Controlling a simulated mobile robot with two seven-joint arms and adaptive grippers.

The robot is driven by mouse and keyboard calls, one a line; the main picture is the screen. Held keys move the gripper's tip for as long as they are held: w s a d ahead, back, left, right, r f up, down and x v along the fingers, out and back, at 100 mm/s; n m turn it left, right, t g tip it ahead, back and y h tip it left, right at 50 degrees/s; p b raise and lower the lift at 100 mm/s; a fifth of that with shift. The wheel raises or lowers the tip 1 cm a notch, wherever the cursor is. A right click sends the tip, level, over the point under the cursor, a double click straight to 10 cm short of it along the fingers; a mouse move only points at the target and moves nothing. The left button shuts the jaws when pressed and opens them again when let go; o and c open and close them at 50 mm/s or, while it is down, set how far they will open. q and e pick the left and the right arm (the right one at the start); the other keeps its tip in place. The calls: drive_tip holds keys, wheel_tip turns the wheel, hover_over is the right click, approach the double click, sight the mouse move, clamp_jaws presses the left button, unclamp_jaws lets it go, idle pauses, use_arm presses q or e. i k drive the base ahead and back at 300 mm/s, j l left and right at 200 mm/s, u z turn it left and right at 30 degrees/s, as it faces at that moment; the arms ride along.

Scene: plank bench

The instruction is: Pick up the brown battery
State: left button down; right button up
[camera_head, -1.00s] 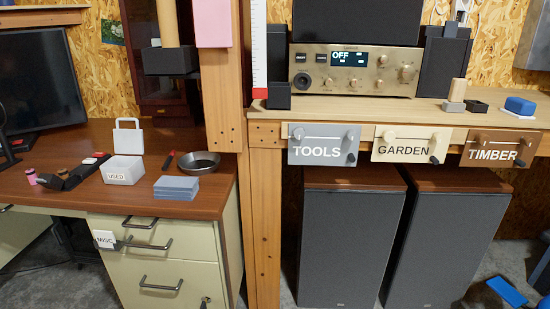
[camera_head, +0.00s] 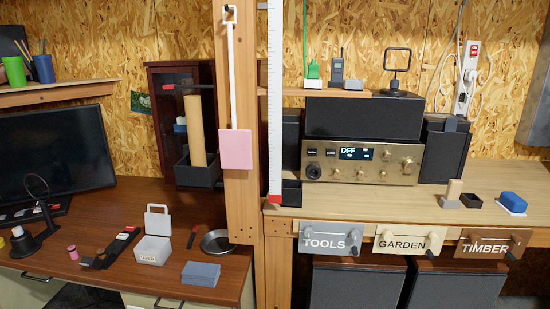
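I cannot make out a brown battery for certain. On the brown desk (camera_head: 215,290) at the left, a long black holder (camera_head: 122,243) lies with small red and white pieces on it; these are too small to identify. Beside it stands an open white box (camera_head: 153,250) with a label that seems to read USED. A small pink and dark spool-like thing (camera_head: 72,252) stands to the left of the holder. Neither of my grippers is in view.
Blue-grey slabs (camera_head: 200,274) and a metal bowl (camera_head: 216,242) lie right of the box. A wooden post (camera_head: 240,195) divides the desk from the plank bench (camera_head: 420,205). A radio (camera_head: 362,163) stands on the bench. The desk's back middle is fairly clear.

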sight(101, 253)
drive_tip(key=u, duration=1.3)
